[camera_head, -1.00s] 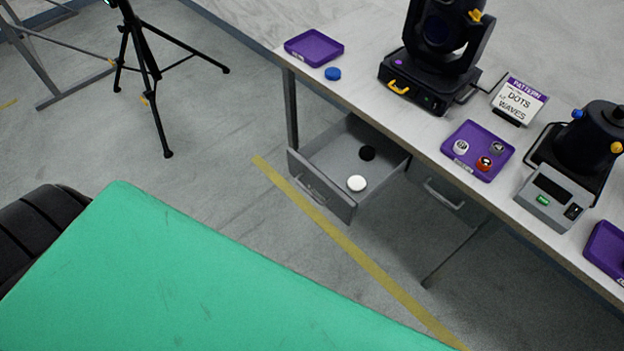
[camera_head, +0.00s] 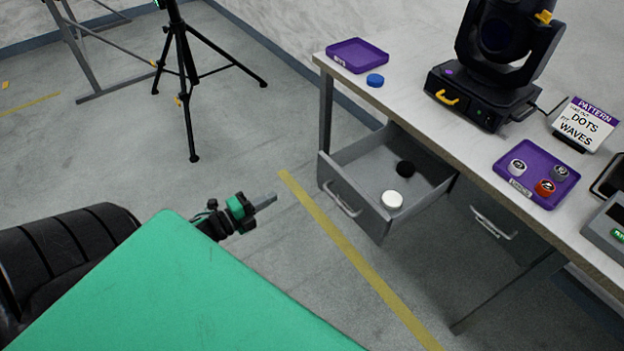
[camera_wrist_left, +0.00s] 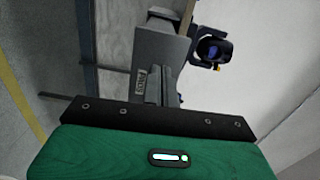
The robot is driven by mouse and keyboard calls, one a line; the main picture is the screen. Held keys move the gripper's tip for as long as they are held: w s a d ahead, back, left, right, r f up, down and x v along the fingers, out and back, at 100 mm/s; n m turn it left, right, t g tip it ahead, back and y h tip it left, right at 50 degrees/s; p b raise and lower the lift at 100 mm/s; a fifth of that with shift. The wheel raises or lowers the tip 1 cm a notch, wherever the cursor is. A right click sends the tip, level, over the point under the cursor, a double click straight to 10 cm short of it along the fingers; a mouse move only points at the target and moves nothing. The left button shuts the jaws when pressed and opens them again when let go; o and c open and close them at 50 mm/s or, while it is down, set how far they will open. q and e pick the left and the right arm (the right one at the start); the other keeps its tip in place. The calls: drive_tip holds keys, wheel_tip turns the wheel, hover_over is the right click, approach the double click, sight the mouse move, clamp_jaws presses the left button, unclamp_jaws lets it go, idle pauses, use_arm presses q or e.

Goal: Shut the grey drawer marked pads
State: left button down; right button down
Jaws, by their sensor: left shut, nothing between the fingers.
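The grey drawer (camera_head: 352,200) under the table stands pulled out, with a bar handle on its front. A white round pad (camera_head: 391,200) and a black one (camera_head: 405,169) lie inside it. My left gripper (camera_head: 268,201) is shut and empty, a short gap left of the drawer front in the head view. My right gripper is not in view.
A second grey drawer (camera_head: 494,224) to the right is shut. The table (camera_head: 440,125) carries a black stage light (camera_head: 490,75), purple trays (camera_head: 358,55), a blue disc (camera_head: 375,80) and a sign (camera_head: 585,122). A tripod (camera_head: 188,85) stands at the back left. Floor before the drawer is clear.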

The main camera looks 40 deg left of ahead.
use_arm(q)
drive_tip(key=r, duration=0.1)
approach(321, 170)
drive_tip(key=shift+m+h, duration=0.4)
drive_tip(key=x, duration=0.5)
drive_tip(key=shift+w+a, duration=0.1)
drive_tip(key=shift+a, duration=0.1)
drive_tip(key=shift+x, duration=0.8)
drive_tip(key=shift+d, duration=0.1)
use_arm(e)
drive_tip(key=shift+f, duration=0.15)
use_arm(q)
drive_tip(key=shift+w, duration=0.1)
